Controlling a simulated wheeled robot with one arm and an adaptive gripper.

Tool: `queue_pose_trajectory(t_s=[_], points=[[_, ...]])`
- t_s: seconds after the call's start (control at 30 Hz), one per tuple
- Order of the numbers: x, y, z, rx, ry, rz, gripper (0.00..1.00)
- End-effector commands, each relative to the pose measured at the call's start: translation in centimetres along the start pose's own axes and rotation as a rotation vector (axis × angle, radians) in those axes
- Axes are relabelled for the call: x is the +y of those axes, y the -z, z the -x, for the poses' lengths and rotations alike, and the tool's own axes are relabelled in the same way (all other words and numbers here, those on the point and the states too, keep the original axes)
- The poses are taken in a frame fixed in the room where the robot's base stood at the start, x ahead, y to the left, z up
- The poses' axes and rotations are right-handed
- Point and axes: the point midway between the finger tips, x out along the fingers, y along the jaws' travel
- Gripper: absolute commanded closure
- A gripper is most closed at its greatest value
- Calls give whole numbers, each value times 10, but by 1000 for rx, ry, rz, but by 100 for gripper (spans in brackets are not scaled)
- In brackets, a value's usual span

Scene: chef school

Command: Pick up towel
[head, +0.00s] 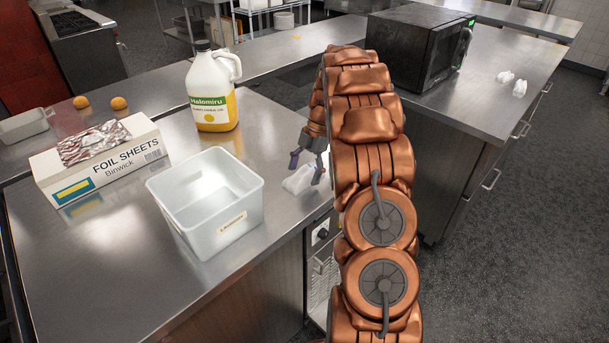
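A small white crumpled thing, probably the towel (298,181), lies near the right edge of the steel counter, to the right of the white bin. My gripper (305,173) points down right over it, with dark fingers that look spread apart. The fingertips are close to the white thing, but I cannot tell whether they touch it. My copper-coloured arm hides part of the gripper and the area to its right.
On the near counter (75,250) stand an empty white bin (238,226), a foil box (105,172) and an oil jug (214,112). A black microwave (428,45) and small white crumpled things (519,88) sit on the right counter.

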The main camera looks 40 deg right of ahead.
Motion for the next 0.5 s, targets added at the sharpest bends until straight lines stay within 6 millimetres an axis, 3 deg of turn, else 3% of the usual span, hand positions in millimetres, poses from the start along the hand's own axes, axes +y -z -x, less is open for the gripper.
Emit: queue_pose_trajectory(t_s=[0.07, 0.5], points=[[0, 0, 0, 0, 0, 0, 30], [0, 0, 0, 1, 1, 0, 76]])
